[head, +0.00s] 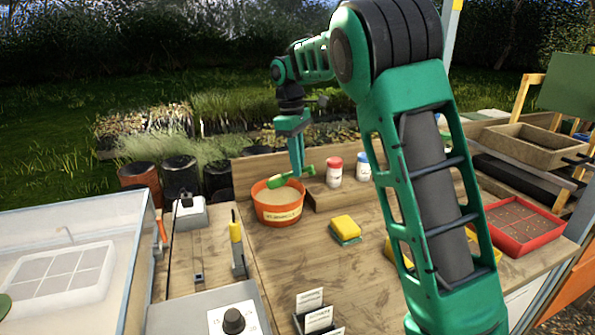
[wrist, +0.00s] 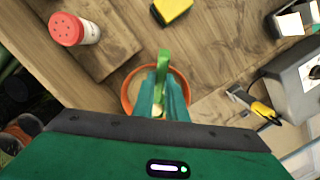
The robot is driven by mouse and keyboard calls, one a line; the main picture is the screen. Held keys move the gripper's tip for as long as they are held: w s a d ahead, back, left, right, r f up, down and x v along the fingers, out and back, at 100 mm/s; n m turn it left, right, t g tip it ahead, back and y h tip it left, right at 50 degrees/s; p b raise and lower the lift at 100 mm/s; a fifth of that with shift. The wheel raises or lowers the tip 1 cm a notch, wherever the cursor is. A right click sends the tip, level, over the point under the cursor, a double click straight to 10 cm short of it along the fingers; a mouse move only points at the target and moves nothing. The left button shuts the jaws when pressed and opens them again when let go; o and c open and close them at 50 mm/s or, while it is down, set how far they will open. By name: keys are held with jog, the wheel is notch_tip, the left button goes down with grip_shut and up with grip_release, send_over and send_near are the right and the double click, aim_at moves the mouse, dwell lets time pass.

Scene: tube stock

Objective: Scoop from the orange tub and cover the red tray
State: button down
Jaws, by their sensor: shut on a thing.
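The orange tub (head: 280,214) stands on the wooden bench at centre left, filled with a pale tan material. My gripper (head: 298,172) is above the tub, pointing down, shut on a green scoop (head: 282,179). In the wrist view the scoop (wrist: 163,68) shows between the fingers over the tub (wrist: 127,103); whether its bowl holds anything is hard to tell. The red tray (head: 545,238) lies at the right of the bench, with dark soil and small specks in it.
A wooden box (head: 530,150) stands behind the tray. A clear-sided case (head: 70,270) is at left.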

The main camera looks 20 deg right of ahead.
jog(key=shift+d+r+t+y, duration=0.1)
jog(key=shift+r+t+y, duration=0.35)
jog(key=shift+r, duration=0.9)
jog(key=shift+a+r+t+y, duration=0.1)
jog(key=shift+r+t+y, duration=0.35)
jog(key=shift+r, duration=0.9)
jog(key=shift+d+r+t+y, duration=0.1)
jog(key=shift+r+t+y, duration=0.35)
jog(key=shift+r, duration=1.4)
jog(key=shift+s, duration=0.1)
